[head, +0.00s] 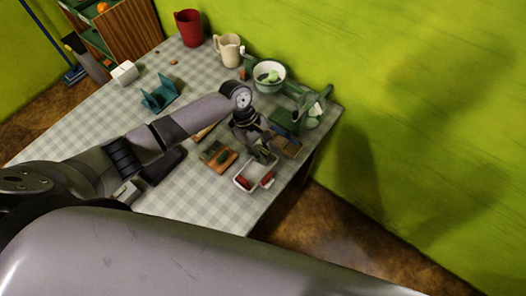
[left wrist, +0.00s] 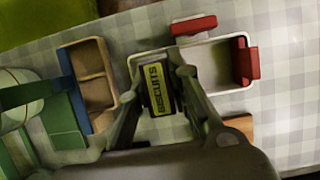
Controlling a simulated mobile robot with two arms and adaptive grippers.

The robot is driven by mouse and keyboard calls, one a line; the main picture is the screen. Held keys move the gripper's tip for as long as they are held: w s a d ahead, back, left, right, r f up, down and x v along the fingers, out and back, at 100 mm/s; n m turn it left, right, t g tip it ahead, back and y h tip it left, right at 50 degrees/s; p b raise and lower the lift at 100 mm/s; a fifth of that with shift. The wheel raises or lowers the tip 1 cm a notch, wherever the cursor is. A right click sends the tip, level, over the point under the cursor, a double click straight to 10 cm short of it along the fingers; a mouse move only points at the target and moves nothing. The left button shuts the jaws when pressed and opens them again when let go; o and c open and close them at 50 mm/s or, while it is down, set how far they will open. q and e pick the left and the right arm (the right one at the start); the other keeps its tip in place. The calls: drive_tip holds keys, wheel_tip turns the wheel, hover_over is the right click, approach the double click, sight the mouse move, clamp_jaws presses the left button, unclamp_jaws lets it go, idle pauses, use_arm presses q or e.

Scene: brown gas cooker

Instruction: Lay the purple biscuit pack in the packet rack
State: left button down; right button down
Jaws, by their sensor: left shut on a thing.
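The biscuit pack (left wrist: 157,92) shows a yellow label reading BISCUITS and dark sides in the left wrist view. My left gripper (left wrist: 161,72) is shut on it, with one finger along each side. In the head view my left gripper (head: 263,156) is at the right end of the table, over or close by a white box with red clips (head: 243,184). I cannot tell whether the pack touches that box. The pack is hard to make out in the head view. A teal slotted stand (head: 160,97), which looks like the packet rack, stands empty further left on the table. My right gripper is out of view.
An orange-brown board (head: 218,155), a white bowl (head: 268,84), a cream jug (head: 228,50) and a red cup (head: 188,27) are on the table (head: 95,122). Its checked left half is mostly clear.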

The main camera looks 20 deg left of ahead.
use_arm(q)
drive_tip(key=shift+f, duration=0.15)
drive_tip(key=shift+f+b, duration=0.35)
drive_tip(key=shift+f, duration=1)
drive_tip(key=c, duration=1.7)
unclamp_jaws()
drive_tip(key=shift+r, duration=0.1)
drive_tip(key=shift+r+p, duration=1.45)
drive_tip(key=shift+p, duration=0.85)
drive_tip(key=o, duration=0.5)
